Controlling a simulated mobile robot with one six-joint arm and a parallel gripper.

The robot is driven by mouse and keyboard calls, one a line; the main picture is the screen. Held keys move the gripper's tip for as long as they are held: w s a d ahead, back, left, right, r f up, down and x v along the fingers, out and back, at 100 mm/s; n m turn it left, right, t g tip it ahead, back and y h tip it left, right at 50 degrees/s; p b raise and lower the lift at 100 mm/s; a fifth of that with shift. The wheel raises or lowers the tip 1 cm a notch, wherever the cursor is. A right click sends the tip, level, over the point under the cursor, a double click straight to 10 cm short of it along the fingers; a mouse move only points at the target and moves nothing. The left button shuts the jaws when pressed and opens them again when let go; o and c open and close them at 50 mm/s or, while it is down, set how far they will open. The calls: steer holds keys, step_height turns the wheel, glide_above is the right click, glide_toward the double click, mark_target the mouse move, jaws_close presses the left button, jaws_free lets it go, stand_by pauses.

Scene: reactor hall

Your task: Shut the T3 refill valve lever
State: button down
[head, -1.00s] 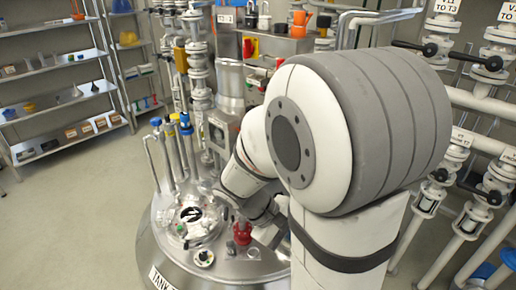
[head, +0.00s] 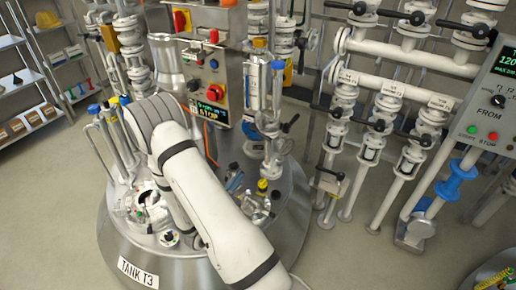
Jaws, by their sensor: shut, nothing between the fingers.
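The tank marked TANK T3 (head: 138,271) stands at the lower left of the head view. No lever in the view carries a readable refill tag. A valve with a black lever (head: 290,123) is on the pipework behind the tank's right side. More black levers are on the pipe rack at the right: upper ones (head: 405,15) and lower ones (head: 375,123). The lower tags (head: 391,89) are too small to read surely. My arm crosses in front of the tank lid, and my gripper is hidden behind it.
A control box with a green display (head: 214,112) stands behind the tank. A panel with a dial (head: 490,100) is at the far right. Shelves (head: 35,120) line the left wall. The floor between tank and rack (head: 320,245) is clear.

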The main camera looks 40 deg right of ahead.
steer(key=p, duration=0.3)
glide_toward(261, 134)
steer(key=d+f, duration=0.4)
steer(key=shift+w+d+r+p, duration=0.2)
steer(key=shift+d+r+p, duration=0.15)
steer(key=shift+d+r, duration=0.35)
steer(key=shift+w+d+r+p, duration=0.25)
steer(key=shift+d+r+p, duration=0.1)
steer(key=shift+d+r, duration=0.3)
